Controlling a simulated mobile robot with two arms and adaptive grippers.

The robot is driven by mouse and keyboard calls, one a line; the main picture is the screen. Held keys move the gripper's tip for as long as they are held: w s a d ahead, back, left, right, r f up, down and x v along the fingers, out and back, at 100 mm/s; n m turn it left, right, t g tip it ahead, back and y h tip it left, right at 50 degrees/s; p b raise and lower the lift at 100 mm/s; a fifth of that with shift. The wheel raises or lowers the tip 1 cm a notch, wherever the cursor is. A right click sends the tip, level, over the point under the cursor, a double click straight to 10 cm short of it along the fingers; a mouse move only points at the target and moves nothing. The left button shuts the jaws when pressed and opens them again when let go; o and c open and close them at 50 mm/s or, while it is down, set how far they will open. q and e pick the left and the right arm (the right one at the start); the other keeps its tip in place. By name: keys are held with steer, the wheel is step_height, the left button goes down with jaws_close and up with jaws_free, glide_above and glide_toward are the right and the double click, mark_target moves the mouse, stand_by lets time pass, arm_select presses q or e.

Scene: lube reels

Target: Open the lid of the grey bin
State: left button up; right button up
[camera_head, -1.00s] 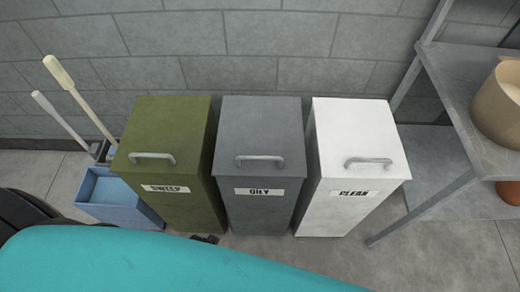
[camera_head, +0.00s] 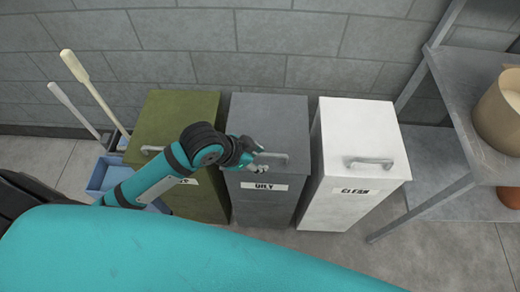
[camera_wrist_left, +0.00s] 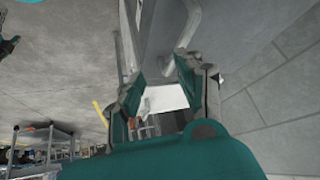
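The grey bin (camera_head: 266,116) stands in the middle of three bins, labelled OILY. Its lid is shut, with a light bar handle (camera_head: 276,156) near the front edge. My left gripper (camera_head: 262,168) is over the front of this lid, at the left part of the handle, and hides some of it. In the left wrist view my left gripper (camera_wrist_left: 160,84) has its two fingers apart. A pale bent bar that looks like the handle (camera_wrist_left: 188,28) shows just beyond the fingertips, not clearly between them.
A green bin (camera_head: 175,115) stands close on the left and a white bin (camera_head: 352,130) on the right. A blue bucket with mop handles (camera_head: 108,175) is at far left. A metal shelf (camera_head: 460,90) stands at right, and a block wall is behind.

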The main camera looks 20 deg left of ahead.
arm_select(q)
step_height(320, 180, up, 7)
steer(key=w+a+m, duration=0.1)
steer(key=a+m, duration=0.1)
steer(key=m, duration=0.2)
steer(key=m+g, duration=0.2)
glide_toward(262, 154)
steer(key=x, duration=0.8)
steer(key=shift+d+f, duration=0.15)
steer(key=shift+f, duration=0.05)
jaws_close()
